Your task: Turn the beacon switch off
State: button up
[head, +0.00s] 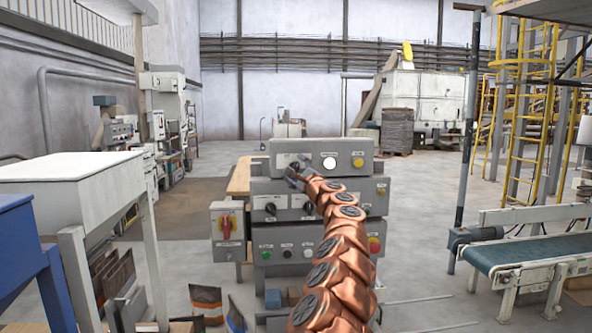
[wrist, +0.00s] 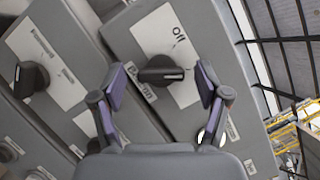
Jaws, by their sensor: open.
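A black rotary switch (wrist: 160,70) sits on a grey panel box in the wrist view. A white plate (wrist: 160,30) behind it reads "Off" at a slant. The knob lies crosswise with a pale mark toward its right end. A small name label beside it is not clearly legible, so I cannot confirm it is the beacon switch. My gripper (wrist: 160,82) is open, with one finger on each side of the knob and visible gaps. In the head view my gripper (head: 292,174) is at the left of the top panel box (head: 345,147) and mostly hides that knob.
A white round button or lamp (head: 329,163) and a yellow one (head: 358,163) sit right of the knob. Lower panels carry more knobs and buttons. A conveyor (head: 530,250) stands at right.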

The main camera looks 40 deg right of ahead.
jog(key=shift+w, duration=0.1)
dwell(0.3)
jog(key=c, duration=1.2)
jog(key=shift+o, duration=0.2)
jog(key=shift+n, duration=0.4)
jog(key=n+y, duration=0.1)
jog(key=n, duration=0.2)
jog(key=shift+d+g, duration=0.1)
jog(key=shift+g, duration=0.3)
jog(key=n+g, duration=0.1)
jog(key=n, duration=0.1)
jog(key=shift+n+y+p, duration=0.3)
jog(key=n+g, duration=0.2)
jog(key=n, duration=0.2)
jog(key=shift+r+n, duration=0.1)
jog(key=shift+n, duration=0.3)
jog(key=o, duration=1.2)
jog(key=shift+c, duration=0.2)
